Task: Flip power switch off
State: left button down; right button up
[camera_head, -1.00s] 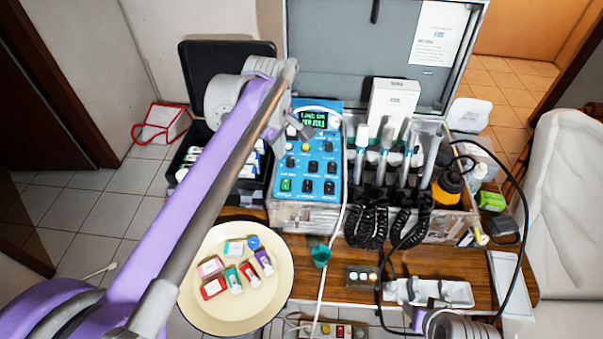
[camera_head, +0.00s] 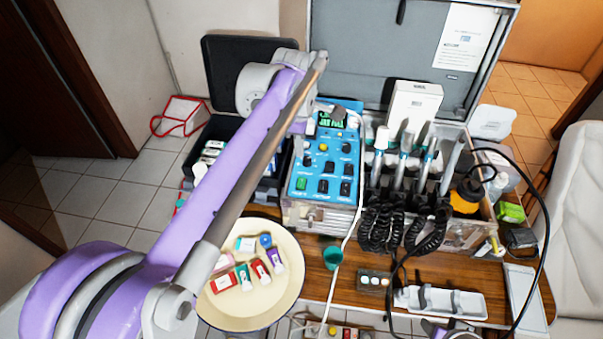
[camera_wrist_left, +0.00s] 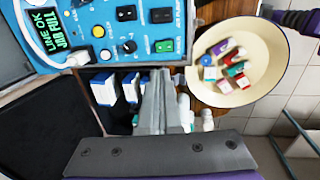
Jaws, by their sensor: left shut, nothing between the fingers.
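The blue control panel (camera_head: 324,160) stands on the table in front of the open case lid. Its lit display (camera_head: 332,121) shows green text, readable as "LINE OK JAR FULL" in the left wrist view. A green rocker switch (camera_head: 302,184) sits at the panel's lower left; it also shows in the left wrist view (camera_wrist_left: 164,46). I cannot tell its tilt. Black switches and knobs surround it. My left gripper (camera_wrist_left: 160,92) is shut and empty, left of the panel over the black case, apart from the green switch. In the head view my arm largely hides it.
A cream round tray (camera_head: 285,300) with small bottles and boxes lies below the panel. Handpieces with coiled black cords (camera_head: 405,225) stand to its right. A white tube runs down the panel's right side. A green cup (camera_head: 333,257) stands on the table.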

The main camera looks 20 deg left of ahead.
aim_at(301, 180)
pick_arm(q)
jog(key=f, duration=0.4)
jog(key=w+f, duration=0.1)
jog(key=f, duration=0.3)
jog(key=w+f, duration=0.1)
jog(key=f, duration=0.3)
jog(key=shift+a+f+b, duration=0.3)
pick_arm(e)
jog(key=shift+s+f, duration=0.1)
jog(key=shift+f, duration=0.3)
